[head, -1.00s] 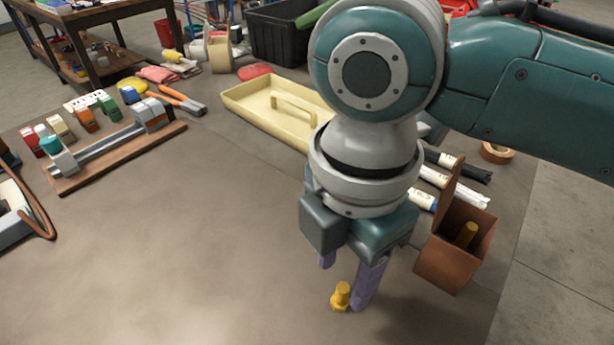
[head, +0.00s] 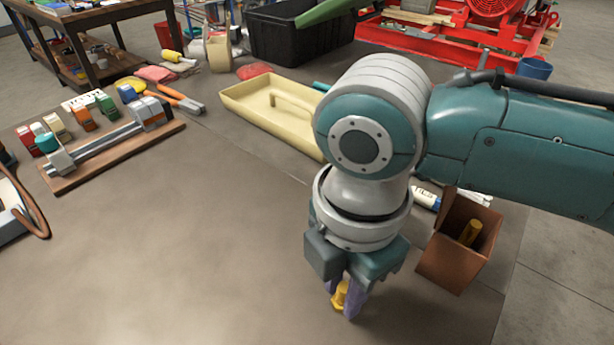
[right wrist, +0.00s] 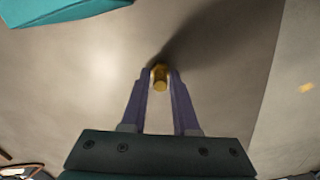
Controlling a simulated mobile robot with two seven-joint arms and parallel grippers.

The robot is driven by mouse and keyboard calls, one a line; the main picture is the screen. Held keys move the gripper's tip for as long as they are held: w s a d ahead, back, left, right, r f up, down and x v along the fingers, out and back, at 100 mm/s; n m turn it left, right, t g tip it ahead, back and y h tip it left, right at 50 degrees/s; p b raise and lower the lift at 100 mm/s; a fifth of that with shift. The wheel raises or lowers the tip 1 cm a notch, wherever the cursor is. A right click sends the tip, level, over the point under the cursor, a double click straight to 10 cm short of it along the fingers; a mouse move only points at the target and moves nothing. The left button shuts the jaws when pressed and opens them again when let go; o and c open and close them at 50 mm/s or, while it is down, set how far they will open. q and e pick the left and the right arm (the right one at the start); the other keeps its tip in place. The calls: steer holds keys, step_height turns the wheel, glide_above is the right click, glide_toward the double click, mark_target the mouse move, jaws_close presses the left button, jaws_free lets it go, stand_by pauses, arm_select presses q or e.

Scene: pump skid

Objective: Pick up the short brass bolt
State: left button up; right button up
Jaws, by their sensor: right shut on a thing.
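The short brass bolt (head: 340,297) stands on the bench mat near the front, between the purple fingers of my right gripper (head: 344,298). In the right wrist view the bolt (right wrist: 160,77) sits between the two fingertips (right wrist: 160,80), which touch it on both sides. My right gripper is shut on it, pointing down. Part of the bolt is hidden behind a finger in the head view. Another brass bolt (head: 470,232) stands inside an open brown box (head: 448,262) to the right. My left gripper is not in view.
A cream tray (head: 240,100) lies behind my right arm. A wooden board with a clamp-like tool (head: 110,150) and small coloured blocks lie at the left. A black crate (head: 285,35) stands at the back. The front left of the mat is clear.

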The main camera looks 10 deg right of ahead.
jaws_close()
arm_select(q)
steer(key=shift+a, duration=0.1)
arm_select(e)
steer(key=shift+r, duration=0.1)
